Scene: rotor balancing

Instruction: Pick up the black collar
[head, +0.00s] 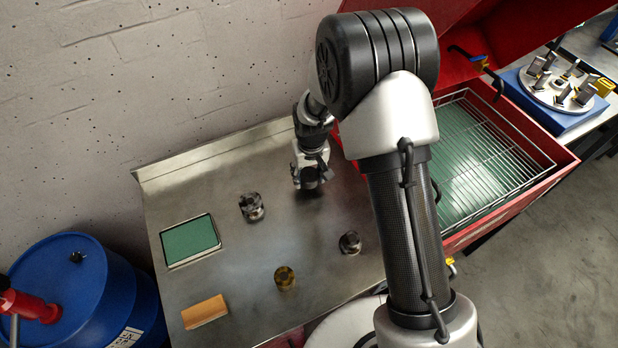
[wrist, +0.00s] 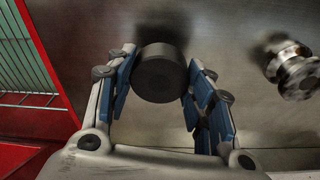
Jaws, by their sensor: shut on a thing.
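The black collar (wrist: 160,74) is a short dark cylinder in the wrist view, between the blue-padded fingers of my gripper (wrist: 161,68). The fingers are shut on it from both sides. In the head view my gripper (head: 311,184) points down over the back right part of the steel table. The collar is hard to make out there under the dark fingers. I cannot tell whether it touches the table, though a dark shadow lies beside it in the wrist view.
On the steel table (head: 232,275) stand a dark-and-silver part (head: 251,207), a brass part (head: 285,278) and another metal part (head: 350,242). A green pad (head: 190,240) and orange block (head: 205,312) lie left. An open red box (head: 565,162) with a wire rack is right.

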